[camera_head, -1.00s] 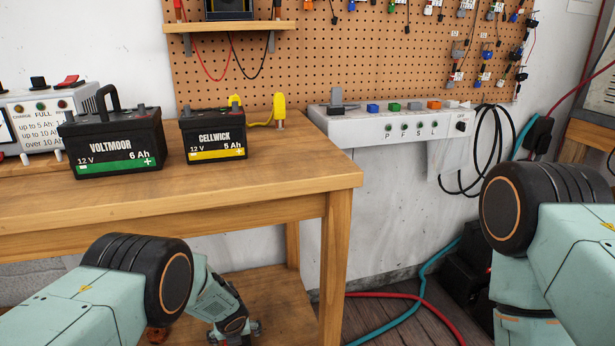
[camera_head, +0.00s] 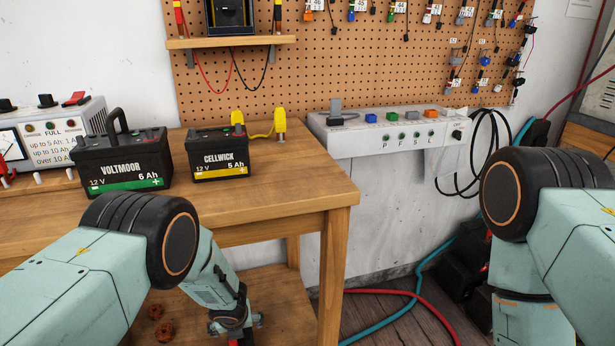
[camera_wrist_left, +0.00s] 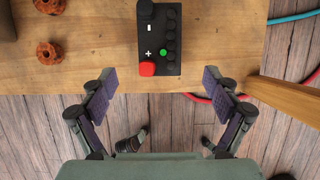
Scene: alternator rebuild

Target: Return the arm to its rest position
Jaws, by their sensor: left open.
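My left arm comes in from the lower left in the head view, its forearm hanging down in front of the bench. Its gripper (camera_head: 238,335) is partly cut off by the bottom edge. In the left wrist view my left gripper (camera_wrist_left: 160,85) is open, its two fingers wide apart with nothing between them. A black battery (camera_wrist_left: 172,45) with a red terminal cap lies ahead of the fingers on a wooden shelf, apart from them. My right arm (camera_head: 560,235) shows at the right of the head view; its gripper is out of view.
The wooden bench (camera_head: 290,195) holds a Voltmoor battery (camera_head: 125,165), a Cellwick battery (camera_head: 218,155) and a charger (camera_head: 50,140). Its lower shelf (camera_head: 275,285) bears two rusty round parts (camera_head: 160,322). A bench leg (camera_head: 332,270) stands right of the left gripper. Hoses (camera_head: 410,297) cross the floor.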

